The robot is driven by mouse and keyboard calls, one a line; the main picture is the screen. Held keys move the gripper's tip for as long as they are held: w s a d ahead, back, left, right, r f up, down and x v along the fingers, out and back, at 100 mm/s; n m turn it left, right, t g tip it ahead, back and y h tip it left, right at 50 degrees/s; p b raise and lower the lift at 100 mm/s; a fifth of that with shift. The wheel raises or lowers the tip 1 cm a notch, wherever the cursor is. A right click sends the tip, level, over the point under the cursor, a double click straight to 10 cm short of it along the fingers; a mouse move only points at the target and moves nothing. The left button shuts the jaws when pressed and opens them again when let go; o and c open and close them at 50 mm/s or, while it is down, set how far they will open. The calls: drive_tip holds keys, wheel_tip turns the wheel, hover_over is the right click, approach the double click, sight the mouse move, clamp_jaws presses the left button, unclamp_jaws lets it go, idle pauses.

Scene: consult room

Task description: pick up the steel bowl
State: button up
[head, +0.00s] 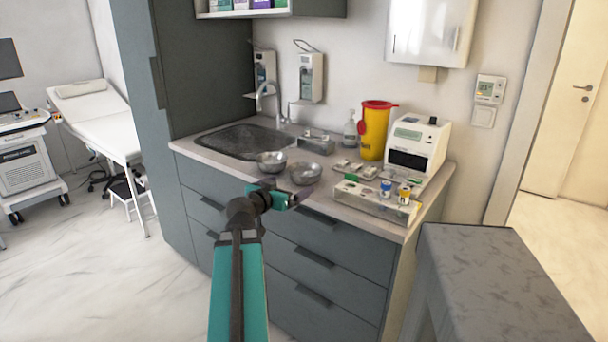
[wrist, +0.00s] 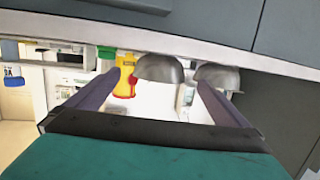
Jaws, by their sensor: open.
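Two steel bowls stand on the counter near its front edge. The right one (head: 305,174) is closest to my gripper (head: 302,194); the left one (head: 271,162) stands close beside it, a little further back. In the wrist view, which is upside down, the right bowl (wrist: 159,69) appears between my open fingers (wrist: 157,80), and the left bowl (wrist: 218,76) appears by the right-hand finger. My gripper is at the counter's front edge, in front of the bowls. The fingers are apart with nothing between them; contact with a bowl is not seen.
The counter (head: 235,165) has a sink (head: 240,140) behind the bowls. To the right stand a clear tray (head: 375,205) with small jars, a yellow bin (head: 375,132) and a white device (head: 418,145). A grey-topped table (head: 500,275) is at the lower right.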

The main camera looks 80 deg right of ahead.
sight(298, 181)
drive_tip(key=shift+s+d+f+p, duration=0.15)
drive_tip(key=shift+d+p, duration=0.55)
drive_tip(key=shift+p, duration=1.75)
drive_tip(key=shift+p+x, duration=0.4)
drive_tip(key=shift+x, duration=2.5)
drive_tip(key=shift+f, duration=0.1)
drive_tip(key=shift+s, duration=0.1)
drive_tip(key=shift+r+p+x, duration=0.2)
drive_tip(key=shift+p+x, duration=0.6)
drive_tip(key=shift+x, duration=0.75)
drive_tip(key=shift+w+x, duration=0.2)
drive_tip(key=shift+x, duration=0.85)
drive_tip(key=shift+f, duration=0.15)
drive_tip(key=c, duration=1)
